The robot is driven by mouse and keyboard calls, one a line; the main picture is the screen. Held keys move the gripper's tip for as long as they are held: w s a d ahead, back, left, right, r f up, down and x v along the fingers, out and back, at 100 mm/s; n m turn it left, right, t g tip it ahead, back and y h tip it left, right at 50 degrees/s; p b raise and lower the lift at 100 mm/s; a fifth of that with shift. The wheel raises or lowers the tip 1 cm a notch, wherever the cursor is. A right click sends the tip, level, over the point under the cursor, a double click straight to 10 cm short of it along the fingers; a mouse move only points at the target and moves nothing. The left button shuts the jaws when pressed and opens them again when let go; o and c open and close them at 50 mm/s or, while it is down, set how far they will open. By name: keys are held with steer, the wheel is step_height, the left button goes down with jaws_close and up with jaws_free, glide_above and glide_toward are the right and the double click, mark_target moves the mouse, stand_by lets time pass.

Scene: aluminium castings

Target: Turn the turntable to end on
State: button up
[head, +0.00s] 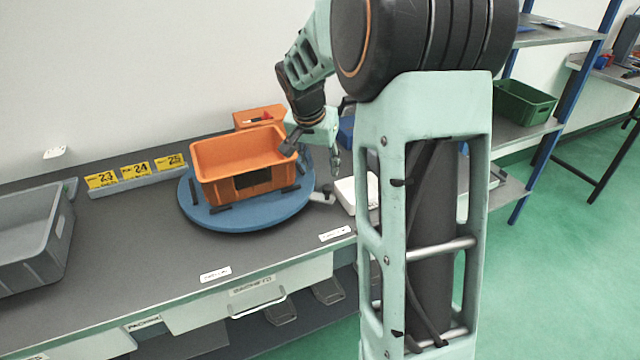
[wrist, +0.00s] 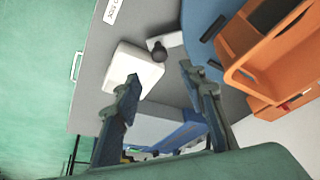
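The turntable is a round blue disc (head: 245,217) on the grey bench, with a large orange crate (head: 240,155) standing on it. Its blue edge also shows at the top of the wrist view (wrist: 203,22). A small grey piece with a dark knob (head: 322,195) sits at the disc's right edge; the knob (wrist: 158,50) shows in the wrist view. My gripper (head: 313,150) is above the disc's right side, beside the crate. In the wrist view its two fingers (wrist: 160,84) are spread with nothing held between them. Contact with the crate cannot be told.
A white box (head: 347,193) lies right of the turntable. A smaller orange bin (head: 259,117) and a blue bin (head: 346,132) stand behind. A grey crate (head: 30,240) is at the left, and yellow number cards (head: 135,171) stand along the back. The bench front is clear.

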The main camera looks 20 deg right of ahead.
mark_target(327, 187)
steer(key=x, duration=1)
steer(key=shift+w+d+f, duration=0.1)
steer(key=shift+d, duration=0.05)
jaws_close()
